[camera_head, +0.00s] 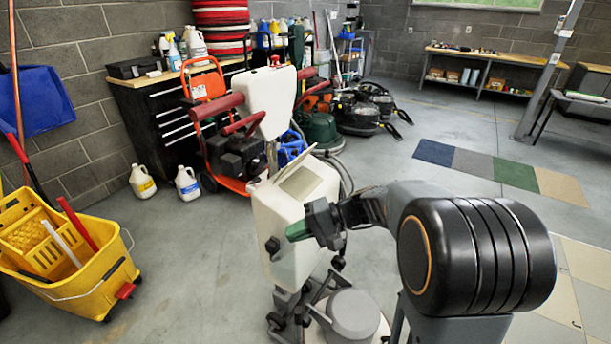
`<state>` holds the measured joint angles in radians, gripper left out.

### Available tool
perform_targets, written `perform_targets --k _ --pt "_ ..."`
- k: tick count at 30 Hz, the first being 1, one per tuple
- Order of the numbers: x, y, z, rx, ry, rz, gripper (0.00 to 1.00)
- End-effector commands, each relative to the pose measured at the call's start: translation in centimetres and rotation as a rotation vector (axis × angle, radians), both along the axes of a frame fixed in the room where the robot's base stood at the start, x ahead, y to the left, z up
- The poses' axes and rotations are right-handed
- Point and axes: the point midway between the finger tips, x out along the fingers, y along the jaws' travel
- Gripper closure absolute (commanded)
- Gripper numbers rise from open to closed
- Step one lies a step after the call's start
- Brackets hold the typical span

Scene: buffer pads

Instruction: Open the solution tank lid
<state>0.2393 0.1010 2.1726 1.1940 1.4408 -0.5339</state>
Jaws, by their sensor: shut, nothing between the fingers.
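The cream solution tank (268,208) is mounted on the floor machine in the middle of the view. I cannot tell whether the fingertips touch the tank. My gripper and arm hide part of the tank's right side.
The machine's handle with red grips (217,107) rises behind the tank. Its round base (352,314) is below my gripper. A yellow mop bucket (85,285) stands at the left. Two white jugs (187,184) are by the wall. Open floor lies to the right, with coloured pads (475,164).

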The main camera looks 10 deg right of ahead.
Motion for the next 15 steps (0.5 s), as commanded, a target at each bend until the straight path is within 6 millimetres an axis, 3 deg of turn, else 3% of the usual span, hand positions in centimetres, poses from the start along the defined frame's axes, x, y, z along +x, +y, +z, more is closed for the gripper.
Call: perform_targets --k 1,6,10,15 --pt "2.4 -0.8 -1.3 0.132 -0.024 -0.056 1.00" --pt "8.9 -5.3 -1.7 0.495 -0.208 -0.265 1.00" --pt "12.0 -9.8 -2.6 0.667 -0.361 -0.426 1.00" --pt "13.9 -14.1 -3.8 0.781 -0.510 -0.579 1.00"
